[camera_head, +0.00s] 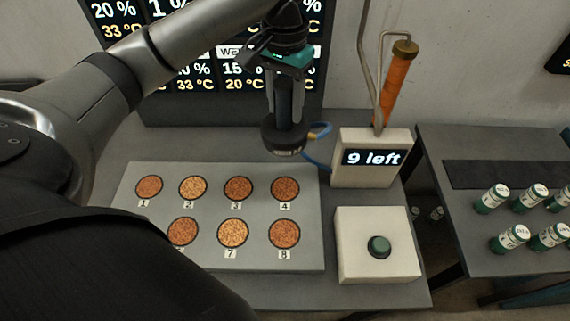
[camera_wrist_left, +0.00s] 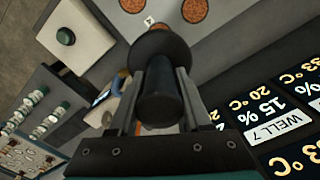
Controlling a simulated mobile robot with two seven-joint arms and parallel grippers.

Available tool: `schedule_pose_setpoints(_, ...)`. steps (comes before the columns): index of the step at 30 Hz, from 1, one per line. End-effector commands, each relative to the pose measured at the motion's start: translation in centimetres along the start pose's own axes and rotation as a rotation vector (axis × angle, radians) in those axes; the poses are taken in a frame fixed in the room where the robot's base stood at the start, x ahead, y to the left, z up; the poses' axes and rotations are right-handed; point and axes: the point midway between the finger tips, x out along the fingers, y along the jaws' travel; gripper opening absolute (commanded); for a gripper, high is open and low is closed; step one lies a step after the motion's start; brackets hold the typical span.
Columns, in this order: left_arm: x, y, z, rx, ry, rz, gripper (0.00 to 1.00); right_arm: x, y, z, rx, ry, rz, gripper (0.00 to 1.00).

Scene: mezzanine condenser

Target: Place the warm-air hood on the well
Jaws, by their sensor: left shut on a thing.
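My left gripper (camera_head: 284,98) is shut on the handle of the dark warm-air hood (camera_head: 284,138). The hood hangs upright, its round base near the back edge of the grey well plate (camera_head: 210,262), behind well 4 (camera_head: 285,188). It appears raised and is not on a well. In the left wrist view the fingers clasp the hood's handle (camera_wrist_left: 160,92), and its round base (camera_wrist_left: 158,47) shows beyond. Well 7 (camera_head: 232,232) and well 8 (camera_head: 284,233) are in the front row, uncovered. My arm hides the plate's front left. My right gripper is not in view.
A screen (camera_head: 222,108) stands behind, with a white-highlighted label that reads WELL 7 in the wrist view. A box reading "9 left" (camera_head: 372,158), a blue hose (camera_head: 316,160) and a green-button box (camera_head: 379,247) stand right of the plate. Jars (camera_head: 492,199) stand on another table.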

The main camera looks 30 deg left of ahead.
Motion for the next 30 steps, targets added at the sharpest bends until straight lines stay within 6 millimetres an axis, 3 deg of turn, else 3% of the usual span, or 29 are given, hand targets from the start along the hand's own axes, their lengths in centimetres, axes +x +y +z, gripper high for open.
schedule_pose_setpoints(15, 12.9, 0.0, 0.1, 0.0, -0.004, -0.001, 0.0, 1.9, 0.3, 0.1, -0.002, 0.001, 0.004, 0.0)
schedule_pose_setpoints(25, 15.7, 0.0, 0.1, 0.0, -0.001, -0.001, 0.0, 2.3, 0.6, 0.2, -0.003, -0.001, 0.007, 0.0)
schedule_pose_setpoints(30, 18.3, 0.0, 0.1, 0.0, -0.003, -0.001, 0.0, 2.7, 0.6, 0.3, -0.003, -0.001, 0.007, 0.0)
